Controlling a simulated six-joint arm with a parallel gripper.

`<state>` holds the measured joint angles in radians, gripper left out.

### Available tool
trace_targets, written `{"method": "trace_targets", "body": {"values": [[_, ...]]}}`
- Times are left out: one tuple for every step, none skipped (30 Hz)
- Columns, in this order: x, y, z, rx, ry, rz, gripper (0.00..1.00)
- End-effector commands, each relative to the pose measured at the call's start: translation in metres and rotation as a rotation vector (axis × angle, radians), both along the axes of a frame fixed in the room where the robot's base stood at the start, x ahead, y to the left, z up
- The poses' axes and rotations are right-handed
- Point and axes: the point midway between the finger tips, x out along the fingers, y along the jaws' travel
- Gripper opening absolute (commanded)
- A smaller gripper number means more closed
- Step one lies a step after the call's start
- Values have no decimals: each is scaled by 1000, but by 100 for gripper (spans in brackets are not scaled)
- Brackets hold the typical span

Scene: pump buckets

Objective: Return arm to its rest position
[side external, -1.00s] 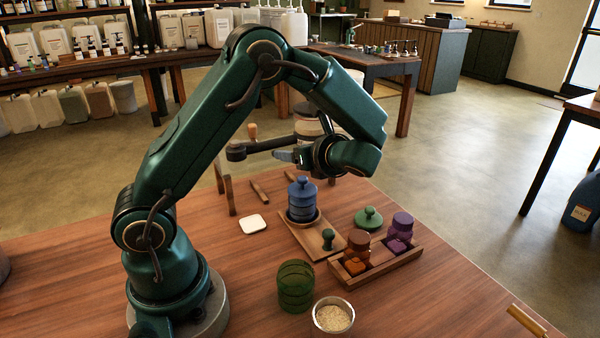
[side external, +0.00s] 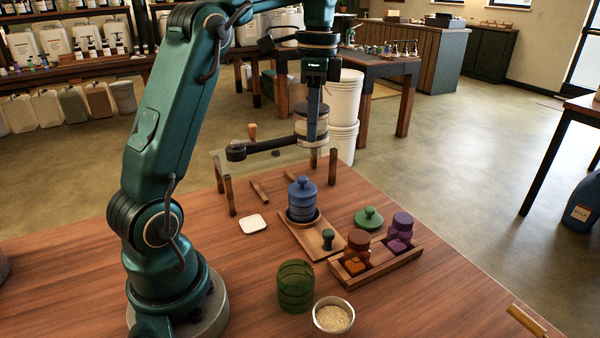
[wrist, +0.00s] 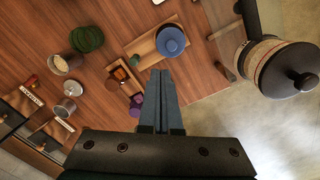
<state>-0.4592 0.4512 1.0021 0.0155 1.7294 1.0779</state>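My gripper (side external: 313,138) hangs straight down in the side view, high above the back of the table and in front of a banded, lidded jar (side external: 297,122). In the wrist view its two fingers (wrist: 162,75) lie together with nothing between them. Below stand a blue lidded canister (side external: 302,198) on a wooden tray (side external: 310,238), a green lid (side external: 368,217), and a wooden rack (side external: 390,263) with orange and purple pieces.
A white square (side external: 253,223) lies on the table. White buckets (side external: 343,115) stand on the floor behind.

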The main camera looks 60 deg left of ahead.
Motion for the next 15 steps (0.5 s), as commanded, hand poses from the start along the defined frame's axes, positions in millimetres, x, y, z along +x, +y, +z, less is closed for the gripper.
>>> {"method": "trace_targets", "body": {"values": [[0,8,7,-5,-31,35,0],[-1,13,8,-2,-39,49,0],[-2,17,10,2,-47,66,0],[-3,20,11,3,-46,75,0],[-4,22,11,4,-47,82,0],[-5,24,10,5,-47,89,0],[-6,25,10,5,-47,93,0],[-6,25,9,5,-45,94,0],[-6,25,7,5,-44,95,0],[-6,25,6,5,-44,95,0],[-6,25,4,5,-44,95,0],[-6,25,1,4,-43,95,0],[-6,25,-1,4,-43,95,0],[-6,25,-4,4,-43,94,0],[-6,25,-8,4,-41,94,0]]}}
